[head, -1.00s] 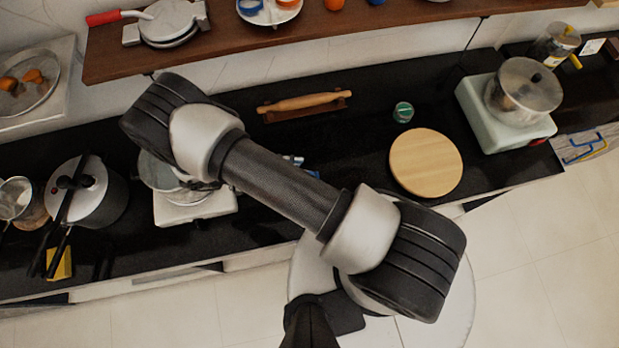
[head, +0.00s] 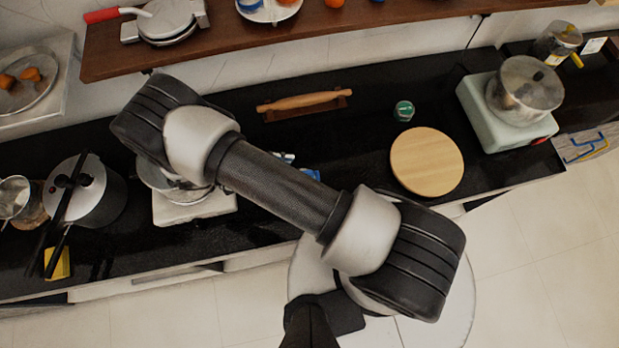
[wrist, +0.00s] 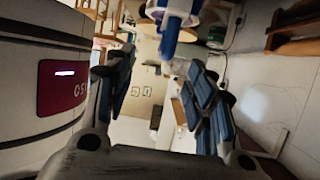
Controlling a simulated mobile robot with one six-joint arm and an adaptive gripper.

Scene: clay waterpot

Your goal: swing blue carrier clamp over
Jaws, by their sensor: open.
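In the wrist view, a blue and white piece (wrist: 172,18), which may be the blue carrier clamp, shows at the top, beyond the fingertips. A narrow blue part extends down from it. My gripper (wrist: 160,75) is open, its blue-padded fingers apart with nothing clearly held between them. I cannot tell whether a finger touches the piece. In the head view, small blue parts (head: 311,173) show just behind my arm, partly hidden; I cannot tell whether they belong to the clamp or my gripper.
A pale appliance with a dark red display (wrist: 62,85) stands close at left in the wrist view. On the black counter are a lidded pot (head: 88,195), a white scale (head: 197,212), a rolling pin (head: 303,101) and a round board (head: 427,162). A wooden shelf (head: 300,28) runs behind.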

